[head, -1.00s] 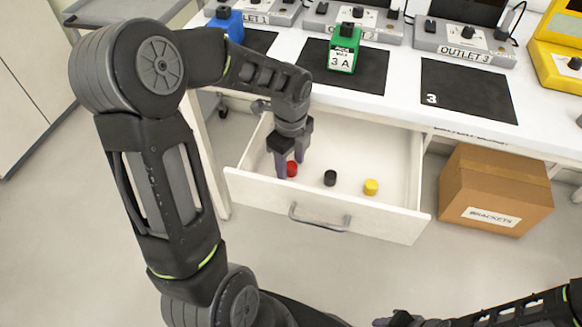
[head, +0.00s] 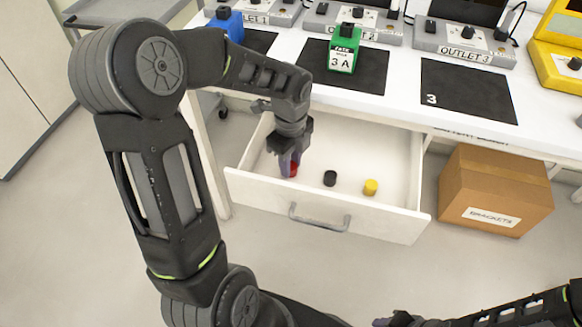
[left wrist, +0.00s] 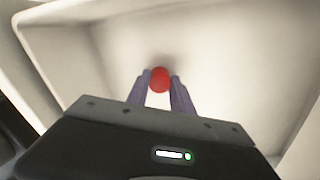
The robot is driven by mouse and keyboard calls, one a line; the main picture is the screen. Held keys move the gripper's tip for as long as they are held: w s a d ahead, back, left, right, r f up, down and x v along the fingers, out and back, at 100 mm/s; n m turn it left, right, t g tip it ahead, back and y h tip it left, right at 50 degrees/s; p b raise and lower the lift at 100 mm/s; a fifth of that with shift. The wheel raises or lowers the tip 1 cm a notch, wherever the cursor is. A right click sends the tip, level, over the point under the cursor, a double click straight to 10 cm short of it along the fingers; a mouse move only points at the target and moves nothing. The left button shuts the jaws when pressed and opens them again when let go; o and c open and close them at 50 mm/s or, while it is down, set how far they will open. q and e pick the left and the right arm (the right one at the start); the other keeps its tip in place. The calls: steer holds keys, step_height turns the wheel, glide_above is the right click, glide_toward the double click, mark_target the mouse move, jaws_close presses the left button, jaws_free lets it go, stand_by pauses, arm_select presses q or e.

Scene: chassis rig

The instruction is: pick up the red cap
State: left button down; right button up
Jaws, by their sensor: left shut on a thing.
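The red cap (head: 294,170) is inside the open drawer (head: 285,197), near its left side. In the head view it is partly hidden by my left gripper (head: 289,172), which reaches down into the drawer. In the left wrist view the red cap (left wrist: 160,80) sits between the purple fingertips (left wrist: 160,77), which are shut on it. I cannot tell whether the cap still touches the drawer floor. My right gripper (head: 385,321) shows only in part at the bottom edge, and its jaws cannot be made out.
A black cap (head: 330,178) and a yellow cap (head: 371,187) stand in the drawer to the right. The white tabletop (head: 405,105) overhangs the drawer's back. A green block (head: 343,55) stands on a black mat. A cardboard box (head: 495,190) is right of the drawer.

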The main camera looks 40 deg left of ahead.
arm_select(q)
step_height(320, 180, up, 10)
steer(key=p, duration=0.1)
steer(key=shift+p, duration=0.35)
stand_by(0.3)
